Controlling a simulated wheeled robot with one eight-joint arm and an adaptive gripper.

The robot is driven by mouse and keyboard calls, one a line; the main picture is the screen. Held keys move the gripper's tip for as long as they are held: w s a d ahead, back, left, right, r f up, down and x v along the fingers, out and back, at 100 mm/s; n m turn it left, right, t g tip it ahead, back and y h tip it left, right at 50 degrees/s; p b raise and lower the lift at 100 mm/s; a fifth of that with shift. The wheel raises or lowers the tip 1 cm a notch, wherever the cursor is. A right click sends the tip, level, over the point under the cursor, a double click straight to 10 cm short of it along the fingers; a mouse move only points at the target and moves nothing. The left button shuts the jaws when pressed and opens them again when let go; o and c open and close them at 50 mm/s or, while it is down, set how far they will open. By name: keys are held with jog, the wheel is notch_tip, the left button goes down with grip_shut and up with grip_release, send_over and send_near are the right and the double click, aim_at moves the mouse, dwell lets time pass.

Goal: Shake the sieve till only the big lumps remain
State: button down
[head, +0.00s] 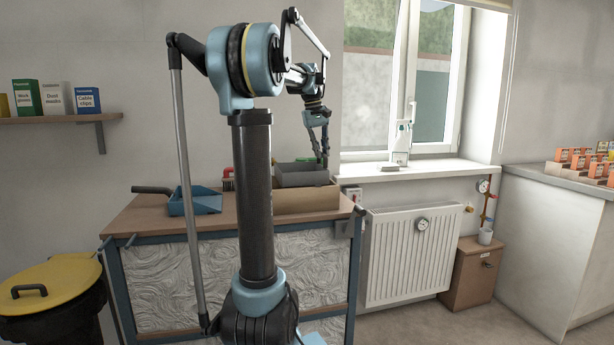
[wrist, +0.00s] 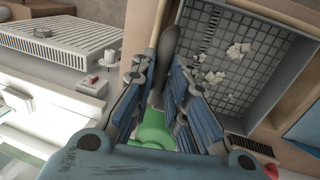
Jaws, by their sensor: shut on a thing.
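The grey sieve (head: 300,178) is at the right end of the workbench, at the top of a tan open box (head: 305,201). In the wrist view the sieve (wrist: 199,92) shows a mesh floor with several pale lumps (wrist: 238,50) of differing size on it. Its dark handle (wrist: 158,88) runs between my fingers. My gripper (head: 323,158) is shut on that handle, and its fingers also show in the wrist view (wrist: 163,64). Whether the sieve touches the box, and what lies inside the box, I cannot see.
A blue dustpan (head: 203,203) with a dark handle lies left on the workbench (head: 150,215). A radiator (head: 405,255) and the window sill (head: 430,170) with a spray bottle (head: 401,143) are to the right. A yellow-lidded bin (head: 50,285) stands at the left.

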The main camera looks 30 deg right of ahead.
jog(key=w+a, duration=0.1)
jog(key=a, duration=0.6)
jog(key=shift+w, duration=0.35)
jog(key=c, duration=1.5)
grip_release()
jog(key=r, duration=0.4)
jog(key=a+r, duration=0.1)
jog(key=r, duration=0.2)
jog(key=a+r, duration=0.1)
jog(key=r, duration=0.3)
jog(key=shift+w+a+r, duration=0.2)
jog(key=shift+w+r, duration=0.1)
jog(key=shift+r, duration=0.05)
jog(key=s+a+f, duration=0.5)
jog(key=a+f, duration=0.4)
jog(key=a, duration=0.2)
jog(key=s+a+f+n+t, duration=0.1)
jog(key=s+a+f, duration=0.5)
jog(key=f, duration=0.5)
jog(key=s+a+f+n+y, duration=0.1)
jog(key=s+a+f, duration=0.5)
jog(key=f, duration=0.6)
jog(key=s+a+f+t+y, duration=0.1)
jog(key=s+a+f, duration=0.5)
jog(key=s+f, duration=0.3)
notch_tip(320, 180, down, 3)
jog(key=shift+r+n+t, duration=0.1)
jog(key=shift+n+t, duration=0.2)
jog(key=shift+n, duration=0.1)
